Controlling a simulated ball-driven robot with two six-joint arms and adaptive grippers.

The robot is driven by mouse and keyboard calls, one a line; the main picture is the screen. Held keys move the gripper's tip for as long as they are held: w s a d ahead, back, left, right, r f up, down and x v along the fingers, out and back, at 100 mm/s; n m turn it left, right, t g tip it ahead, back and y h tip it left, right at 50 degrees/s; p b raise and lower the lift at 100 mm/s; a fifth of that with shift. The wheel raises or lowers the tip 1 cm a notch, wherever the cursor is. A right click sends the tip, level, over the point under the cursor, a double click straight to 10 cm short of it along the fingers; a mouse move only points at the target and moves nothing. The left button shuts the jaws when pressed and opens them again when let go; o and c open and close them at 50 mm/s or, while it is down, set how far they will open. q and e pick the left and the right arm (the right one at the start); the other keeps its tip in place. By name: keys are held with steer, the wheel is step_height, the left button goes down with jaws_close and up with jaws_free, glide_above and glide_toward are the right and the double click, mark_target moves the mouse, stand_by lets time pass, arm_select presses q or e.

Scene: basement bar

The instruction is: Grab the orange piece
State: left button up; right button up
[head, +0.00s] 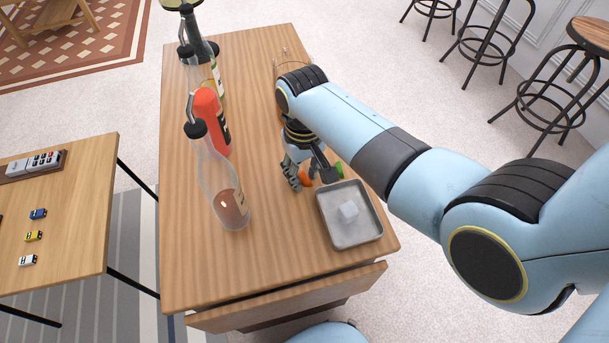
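The orange piece (306,180) lies on the wooden table, just left of the metal tray's upper corner. It is partly hidden by my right gripper (308,177). That gripper points down over it from the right arm, its fingers spread apart on either side of the orange piece. I cannot see any finger clearly pressing on it. My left gripper is not in view.
A metal tray (328,222) holding a pale ice cube (348,211) stands close to the gripper. A green piece (339,168) is beside it. Several bottles, including a clear one (221,190) and a red one (211,118), line the left side. A glass (279,68) stands behind the arm.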

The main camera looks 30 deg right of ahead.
steer(key=c, duration=0.4)
